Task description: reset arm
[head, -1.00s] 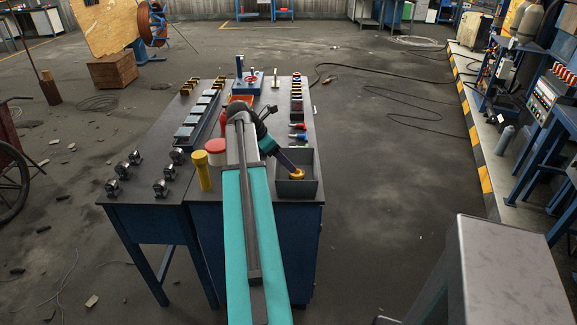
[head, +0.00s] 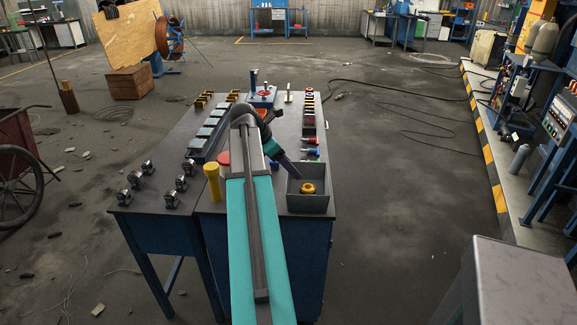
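My arm reaches out over the blue workbench (head: 326,213) and bends down to the right. My gripper (head: 294,181) is at the left side of a grey open bin (head: 306,203) on the bench's near right corner. A yellow ring-shaped part (head: 308,188) lies inside the bin, a little right of my gripper and apart from it. The gripper's fingers are too small and partly hidden, so whether they are open or shut does not show.
A yellow cylinder (head: 212,183) stands left of my arm, by a partly hidden red round piece (head: 223,158). Several metal clamps (head: 181,183) sit at the left. Red- and blue-handled tools (head: 310,152) lie behind the bin. Floor right of the bench is mostly clear.

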